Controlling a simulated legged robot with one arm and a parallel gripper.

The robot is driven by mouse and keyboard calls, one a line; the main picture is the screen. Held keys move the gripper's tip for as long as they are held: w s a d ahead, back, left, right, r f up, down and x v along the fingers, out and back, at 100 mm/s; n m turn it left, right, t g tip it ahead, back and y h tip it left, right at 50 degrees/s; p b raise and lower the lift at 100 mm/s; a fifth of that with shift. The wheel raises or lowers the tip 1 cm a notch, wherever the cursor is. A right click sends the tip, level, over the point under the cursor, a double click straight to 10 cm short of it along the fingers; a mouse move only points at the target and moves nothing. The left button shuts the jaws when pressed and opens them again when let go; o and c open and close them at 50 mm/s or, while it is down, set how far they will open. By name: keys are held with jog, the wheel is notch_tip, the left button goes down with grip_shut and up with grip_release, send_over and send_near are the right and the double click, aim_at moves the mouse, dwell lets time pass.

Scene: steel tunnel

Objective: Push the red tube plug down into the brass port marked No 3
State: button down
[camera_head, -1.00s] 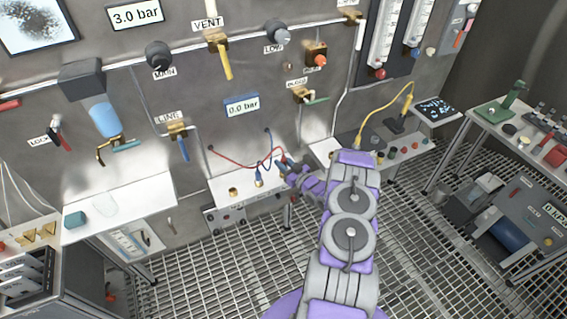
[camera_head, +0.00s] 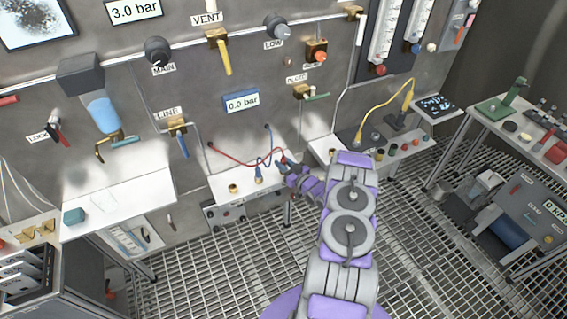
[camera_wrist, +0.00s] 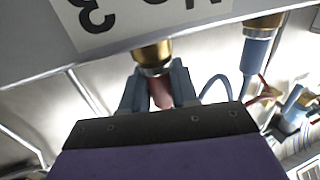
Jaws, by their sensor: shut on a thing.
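In the wrist view the red tube plug (camera_wrist: 161,93) sits between the two fingers of my gripper (camera_wrist: 158,90), which is shut on it. The plug's end meets the brass port (camera_wrist: 152,55), in line with it. How deep it sits in the port I cannot tell. An upside-down label (camera_wrist: 95,12) with a 3 is beside this port. In the head view my gripper (camera_head: 284,164) is at the right end of the small white shelf (camera_head: 243,185), and the port there is hidden. The red tube (camera_head: 232,160) runs from the wall towards my gripper.
A blue plug (camera_head: 259,175) stands in a neighbouring port, and an empty brass port (camera_head: 233,188) is further left. In the wrist view, blue plugs (camera_wrist: 257,52) are close at right. Another shelf with a yellow cable (camera_head: 378,112) lies to the right.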

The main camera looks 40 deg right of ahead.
jog(key=shift+f, duration=0.1)
jog(key=c, duration=0.8)
grip_release()
jog(key=s+p, duration=0.1)
jog(key=s, duration=1.6)
jog(key=shift+s+d+f+p, duration=0.1)
jog(key=shift+s+d+p, duration=0.1)
jog(key=shift+p, duration=0.2)
jog(key=shift+w, duration=0.15)
